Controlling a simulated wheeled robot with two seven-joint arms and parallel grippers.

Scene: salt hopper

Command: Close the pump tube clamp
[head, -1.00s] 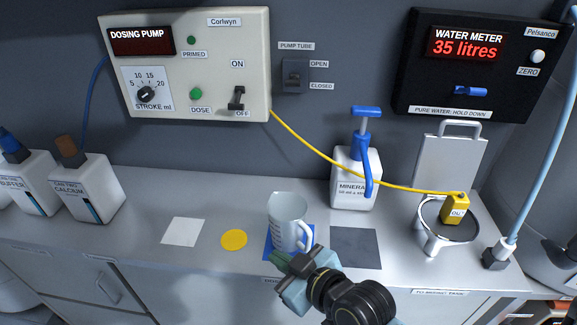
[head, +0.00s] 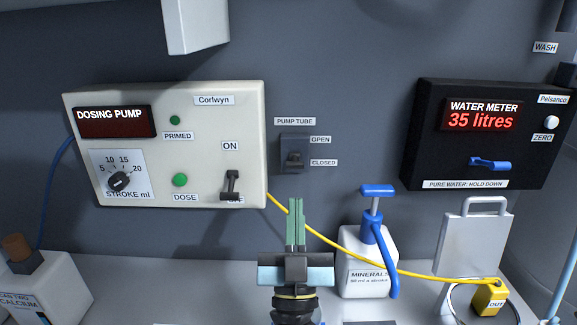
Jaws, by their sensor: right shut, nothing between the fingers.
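The pump tube clamp (head: 294,158) is a small dark block on the wall, right of the dosing pump, under a PUMP TUBE label. Its OPEN label is at the upper right and its CLOSED label at the lower right. The small lever on it sits near the lower, CLOSED side, though it is dark. My right gripper (head: 295,205) points up in front of the wall, below the clamp and apart from it. Its green fingers are together with nothing between them. My left gripper is out of view.
The dosing pump (head: 165,145) is left of the clamp, with a dark display and its switch towards OFF. A yellow tube (head: 345,248) runs from it behind my gripper to the yellow OUT block (head: 490,298). The minerals bottle (head: 368,270) and water meter (head: 480,135) stand right.

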